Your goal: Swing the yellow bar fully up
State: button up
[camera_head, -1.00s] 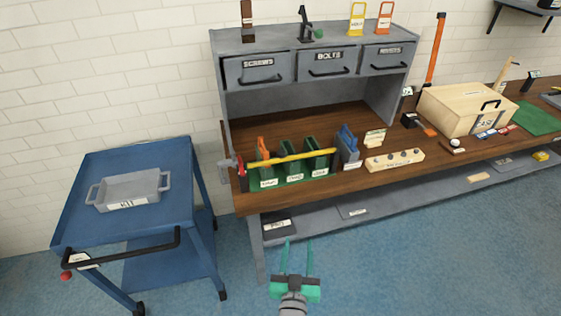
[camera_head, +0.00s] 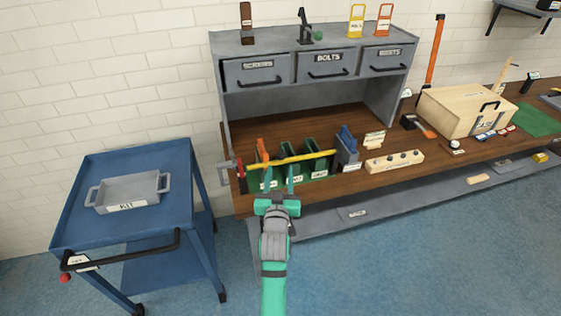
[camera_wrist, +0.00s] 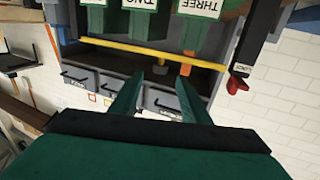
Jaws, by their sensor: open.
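The yellow bar (camera_head: 300,158) lies nearly level across the front of the green bins on the workbench. Its left end meets a red-and-grey pivot piece (camera_head: 239,168); its right end lies by the blue-topped grey block. The bar also crosses the wrist view (camera_wrist: 150,53), where a red knob (camera_wrist: 237,85) shows at the right by a labelled dark post. My gripper (camera_head: 278,181) is open and empty, in front of the bins near the bar's left half. In the wrist view its two green fingers (camera_wrist: 160,85) point toward the bar, which is not between them.
Green bins (camera_head: 318,158) with labels stand just behind the bar. A grey block with a blue top (camera_head: 347,147) stands at the bar's right end. A shelf unit with drawers (camera_head: 327,65) rises behind. A blue cart (camera_head: 130,235) with a grey tray stands left.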

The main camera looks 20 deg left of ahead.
aim_at(280, 159)
jog(key=shift+x, duration=3.2)
jog(key=shift+s, duration=0.1)
grip_shut()
